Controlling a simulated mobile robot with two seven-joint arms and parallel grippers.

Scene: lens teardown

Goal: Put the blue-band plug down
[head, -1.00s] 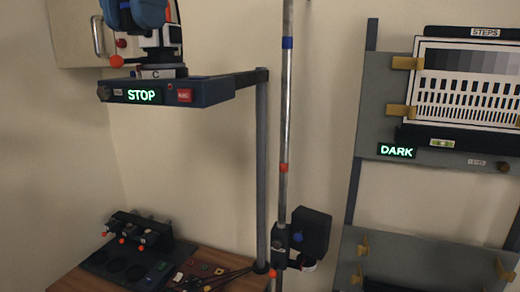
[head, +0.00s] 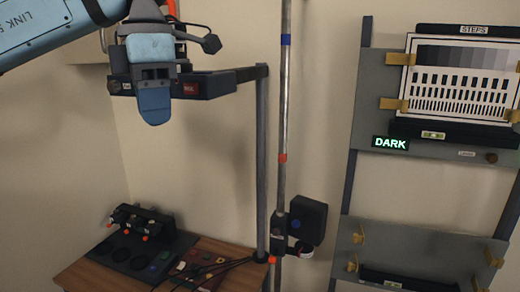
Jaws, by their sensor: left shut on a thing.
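My left gripper (head: 154,108) hangs fingers-down at the upper left, in front of the raised shelf with the red button. Its light-blue fingers are shut, and they hide what is between them; going by the task, I take it to be the blue-band plug. I cannot make out a blue band there. My right gripper is not in view. Below, on the wooden table, stands a dark rack (head: 140,222) with several orange-tipped parts. A dark base plate (head: 128,260) with round recesses lies in front of it.
The shelf (head: 213,86) juts out from a post. A tall metal pole (head: 280,187) with blue and red bands stands beside it. Black cables (head: 230,266) and a red board (head: 203,266) lie on the table. A chart panel (head: 462,80) and a lit DARK sign (head: 391,143) are at right.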

